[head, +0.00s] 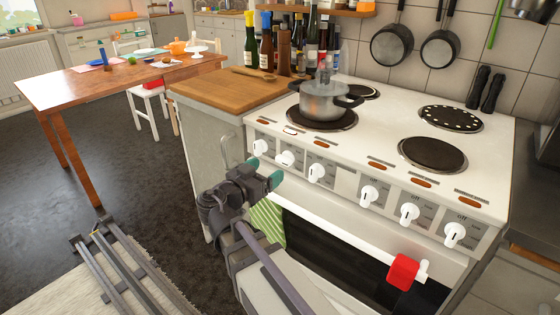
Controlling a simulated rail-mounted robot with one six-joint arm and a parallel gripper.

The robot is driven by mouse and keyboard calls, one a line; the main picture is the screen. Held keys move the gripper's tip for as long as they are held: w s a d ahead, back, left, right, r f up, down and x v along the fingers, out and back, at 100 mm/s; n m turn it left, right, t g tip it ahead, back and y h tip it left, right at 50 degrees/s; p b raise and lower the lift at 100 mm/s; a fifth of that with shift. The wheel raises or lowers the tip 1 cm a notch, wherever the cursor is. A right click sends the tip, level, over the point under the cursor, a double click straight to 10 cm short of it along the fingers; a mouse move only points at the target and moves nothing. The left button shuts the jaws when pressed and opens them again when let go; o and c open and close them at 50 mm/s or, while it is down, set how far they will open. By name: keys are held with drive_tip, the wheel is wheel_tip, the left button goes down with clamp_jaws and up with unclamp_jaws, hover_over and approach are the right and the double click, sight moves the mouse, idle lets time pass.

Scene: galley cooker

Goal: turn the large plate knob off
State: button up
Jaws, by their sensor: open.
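The white cooker (385,125) has a row of several white knobs on its front panel. The leftmost knob (260,147) and its neighbour (285,158) are just beyond my gripper. A third knob (316,172) is to their right, and others, including the far right knob (454,233), continue along the panel. "Off" is readable above some right-hand knobs. I cannot tell which knob is the large plate's, nor its setting. My gripper (265,172), with teal fingertips, is open and empty in front of the panel's left part. No contact with a knob is visible.
The white oven rail (345,235) carries a green striped towel (267,222) and a red cloth (403,271). A wooden worktop (225,90) with bottles adjoins on the left. The floor (150,160) beyond is open.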

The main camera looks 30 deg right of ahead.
sight(281, 160)
drive_tip(key=x, duration=0.7)
drive_tip(key=shift+w+d, duration=0.1)
drive_tip(key=shift+d, duration=0.05)
drive_tip(key=shift+c, duration=0.4)
drive_tip(key=c, duration=0.8)
drive_tip(key=shift+c, duration=0.2)
